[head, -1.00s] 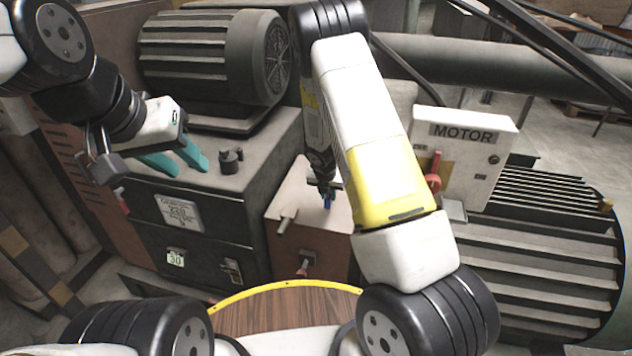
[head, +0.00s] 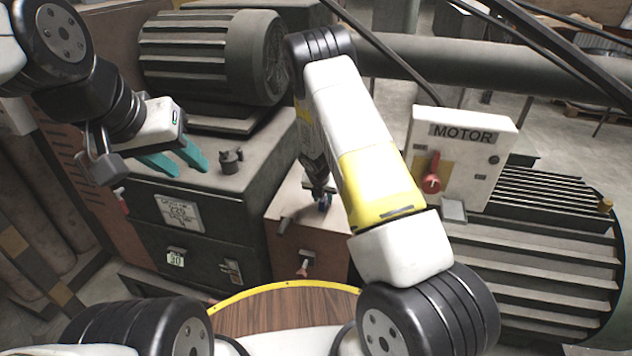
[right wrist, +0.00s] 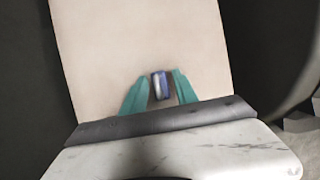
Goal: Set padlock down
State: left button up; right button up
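The padlock (right wrist: 161,86), small and blue-grey, is between the teal fingertips of my right gripper (right wrist: 160,78) in the right wrist view. In the head view the padlock (head: 324,203) shows small and dark blue at the top of the brown cabinet (head: 295,235). I cannot tell whether it touches the top. My right arm hides part of that top. My left gripper (head: 176,158) is open and empty, above the dark cabinet's top.
The dark cabinet (head: 215,235) with a small dark knobbed object (head: 231,160) stands left of the brown cabinet. The white MOTOR box (head: 465,150) with its red switch handle (head: 432,180) is right of my right arm.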

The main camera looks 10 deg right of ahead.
jog(key=shift+r, duration=0.1)
jog(key=s+d+r+m+y, duration=0.1)
jog(key=s+r+m, duration=0.4)
jog(key=r, duration=0.5)
jog(key=s+r+m, duration=0.5)
jog(key=r, duration=0.5)
jog(key=s+d+r+m+y, duration=0.1)
jog(key=s+r+m, duration=0.4)
jog(key=r, duration=0.6)
jog(key=s+a+r+m+t+y, duration=0.1)
jog(key=s+r+m, duration=0.4)
jog(key=s+m, duration=0.3)
jog(key=s+r+m+t+y, duration=0.1)
jog(key=s+r+m, duration=0.3)
jog(key=s+m, duration=0.3)
jog(key=s, duration=0.5)
jog(key=shift+s+a+r+m, duration=0.35)
jog(key=shift+s+m, duration=0.05)
